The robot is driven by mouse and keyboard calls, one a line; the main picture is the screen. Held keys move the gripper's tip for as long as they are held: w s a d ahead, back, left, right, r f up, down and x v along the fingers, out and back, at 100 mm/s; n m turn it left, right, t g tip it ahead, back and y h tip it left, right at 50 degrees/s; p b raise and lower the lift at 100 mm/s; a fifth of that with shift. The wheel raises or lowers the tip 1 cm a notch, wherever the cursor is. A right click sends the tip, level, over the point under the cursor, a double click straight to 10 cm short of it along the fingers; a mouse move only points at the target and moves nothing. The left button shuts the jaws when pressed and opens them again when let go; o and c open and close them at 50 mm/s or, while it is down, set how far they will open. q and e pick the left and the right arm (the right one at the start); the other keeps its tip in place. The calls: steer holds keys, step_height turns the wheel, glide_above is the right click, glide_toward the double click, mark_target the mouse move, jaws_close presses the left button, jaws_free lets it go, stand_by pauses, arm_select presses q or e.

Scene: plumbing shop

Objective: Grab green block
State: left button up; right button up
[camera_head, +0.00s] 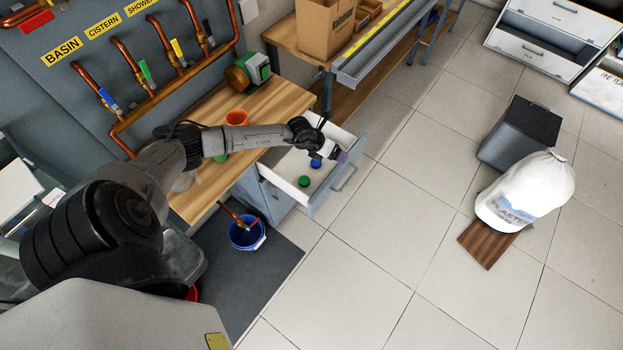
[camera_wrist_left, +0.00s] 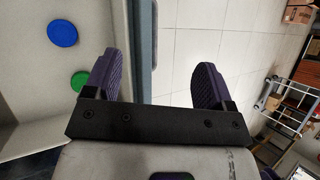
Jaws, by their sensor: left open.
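The green block (camera_head: 304,181) is a small round piece lying in the open drawer (camera_head: 322,193); it also shows at the left of the left wrist view (camera_wrist_left: 79,81). A blue round piece (camera_head: 316,163) lies near it in the same drawer and shows in the left wrist view (camera_wrist_left: 62,33). My left gripper (camera_head: 339,156) is over the drawer's front side, to the upper right of the green block in the head view. In the left wrist view its purple fingers (camera_wrist_left: 154,80) are apart with nothing between them, and the green block lies outside them. My right gripper is out of view.
The drawer's front wall and handle (camera_head: 344,178) are close below my left gripper. A wooden worktop (camera_head: 205,190) carries an orange cup (camera_head: 237,117). A blue bucket (camera_head: 246,234) stands on the dark mat.

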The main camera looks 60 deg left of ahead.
arm_select(q)
steer(key=s+a+f+g+y, duration=0.2)
steer(key=s+a+f+g, duration=0.1)
steer(key=s+g, duration=0.1)
steer(key=n+g+b, duration=0.1)
steer(key=g+b, duration=0.1)
steer(key=g, duration=0.1)
glide_above(304, 180)
steer(key=shift+y, duration=0.4)
steer(key=f, duration=0.9)
steer(key=shift+s+d+f, duration=0.2)
steer(key=shift+s+d, duration=0.05)
steer(key=f, duration=0.1)
steer(key=f+b, duration=0.1)
steer(key=f, duration=0.1)
steer(key=shift+w+a+f, duration=0.2)
steer(key=shift+w+f, duration=0.1)
steer(key=shift+f, duration=0.05)
steer(key=shift+f+b, duration=0.4)
steer(key=shift+f, duration=0.3)
steer(key=shift+c, duration=0.2)
steer(key=c, duration=0.9)
steer(key=shift+c, duration=0.2)
